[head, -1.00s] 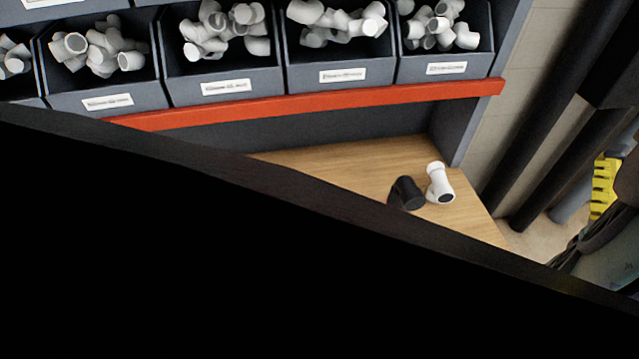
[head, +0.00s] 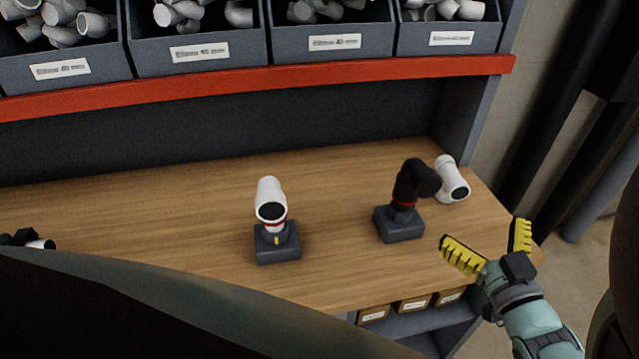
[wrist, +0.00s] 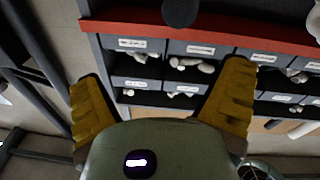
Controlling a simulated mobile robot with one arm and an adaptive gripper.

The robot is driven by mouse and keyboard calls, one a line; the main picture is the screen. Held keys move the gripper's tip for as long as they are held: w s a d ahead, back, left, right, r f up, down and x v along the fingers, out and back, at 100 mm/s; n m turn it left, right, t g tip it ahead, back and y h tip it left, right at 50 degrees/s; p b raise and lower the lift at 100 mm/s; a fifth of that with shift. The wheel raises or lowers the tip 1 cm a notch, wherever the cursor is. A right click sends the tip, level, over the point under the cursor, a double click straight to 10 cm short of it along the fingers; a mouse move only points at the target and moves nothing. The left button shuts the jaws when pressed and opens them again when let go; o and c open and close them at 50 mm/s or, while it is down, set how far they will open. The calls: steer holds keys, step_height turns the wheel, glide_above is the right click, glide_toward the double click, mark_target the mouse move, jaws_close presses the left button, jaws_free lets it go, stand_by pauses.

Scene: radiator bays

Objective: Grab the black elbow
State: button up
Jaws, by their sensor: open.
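The black elbow (head: 416,180) sits on a small grey block stand (head: 400,224) with a red ring at its base, on the right part of the wooden bench in the head view. My gripper (head: 482,230) is open, with its yellow fingers apart and nothing between them. In the picture it is to the right of and below the elbow, over the bench's right front corner. In the wrist view, a dark round shape (wrist: 180,12) is cut off at the top edge; I cannot tell whether it is the elbow.
A white fitting (head: 452,180) is right beside the black elbow, behind it. A white elbow (head: 270,195) stands on another grey block to the left. A black-and-white piece (head: 28,240) is at the far left. A red-edged shelf (head: 300,75) with bins of fittings overhangs the back.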

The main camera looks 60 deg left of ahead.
mark_target(429, 189)
steer(key=shift+n+g, duration=0.4)
steer(key=shift+g, duration=0.4)
steer(key=x, duration=0.3)
steer(key=s+f+p+x, duration=0.1)
steer(key=x, duration=0.6)
steer(key=shift+s+a+f, duration=0.15)
steer(key=shift+a+f, duration=0.15)
steer(key=shift+f, duration=0.05)
steer(key=shift+f+p+x, duration=0.2)
steer(key=shift+p+x, duration=0.4)
steer(key=shift+x, duration=0.45)
steer(key=shift+f+p+x, duration=0.2)
steer(key=shift+p+x, duration=0.35)
steer(key=shift+x, duration=0.5)
steer(key=shift+s+x, duration=0.2)
steer(key=shift+x, duration=0.95)
steer(key=shift+f, duration=0.15)
steer(key=shift+c, duration=0.4)
steer(key=c, duration=1.2)
steer(key=shift+c, duration=0.2)
steer(key=shift+w, duration=0.1)
